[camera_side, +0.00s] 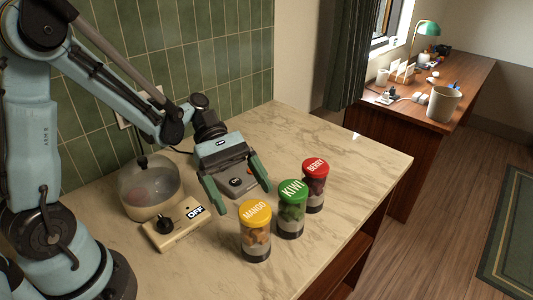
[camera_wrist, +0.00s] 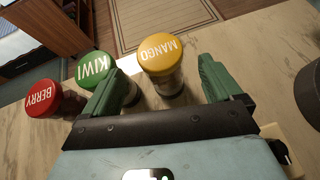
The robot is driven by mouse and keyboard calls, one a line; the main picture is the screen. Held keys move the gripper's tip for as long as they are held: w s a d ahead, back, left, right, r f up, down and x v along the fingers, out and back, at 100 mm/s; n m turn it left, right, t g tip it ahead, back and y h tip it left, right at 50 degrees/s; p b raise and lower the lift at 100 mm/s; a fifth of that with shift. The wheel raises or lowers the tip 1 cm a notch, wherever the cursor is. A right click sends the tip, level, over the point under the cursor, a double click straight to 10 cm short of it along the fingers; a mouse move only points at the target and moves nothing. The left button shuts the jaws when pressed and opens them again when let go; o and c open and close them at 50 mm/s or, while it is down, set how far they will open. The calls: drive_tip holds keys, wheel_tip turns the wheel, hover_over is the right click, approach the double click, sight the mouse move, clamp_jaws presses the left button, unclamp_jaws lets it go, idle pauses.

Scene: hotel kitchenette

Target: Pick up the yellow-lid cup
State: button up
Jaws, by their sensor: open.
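The yellow-lid cup (camera_side: 255,238), marked MANGO, stands upright on the marble counter, nearest the camera in the row of cups in the side view. In the wrist view its yellow lid (camera_wrist: 161,54) shows beyond my gripper, between the lines of the two fingers. My gripper (camera_side: 239,203) is open and empty, with green fingers spread. In the side view it is above the counter, behind and left of the cups. In the wrist view the open fingers (camera_wrist: 160,88) point toward the yellow-lid cup, and the left finger partly covers the green-lid cup.
A green-lid KIWI cup (camera_side: 291,215) stands close beside the yellow-lid cup, and a red-lid BERRY cup (camera_side: 315,188) stands beyond it. A cooker with a glass bowl (camera_side: 150,190) and a dial base reading OFF is at the left. The counter (camera_side: 350,170) is clear at the right.

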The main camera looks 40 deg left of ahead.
sight(264, 231)
drive_tip(key=shift+s+d+f, duration=0.1)
drive_tip(key=shift+d+f, duration=0.1)
drive_tip(key=shift+d, duration=0.1)
drive_tip(key=x, duration=0.6)
drive_tip(key=shift+s+d+f, duration=0.1)
drive_tip(key=shift+d+f, duration=0.05)
drive_tip(key=shift+d, duration=0.2)
drive_tip(key=shift+c, duration=0.2)
drive_tip(key=c, duration=1.2)
drive_tip(key=shift+c, duration=0.2)
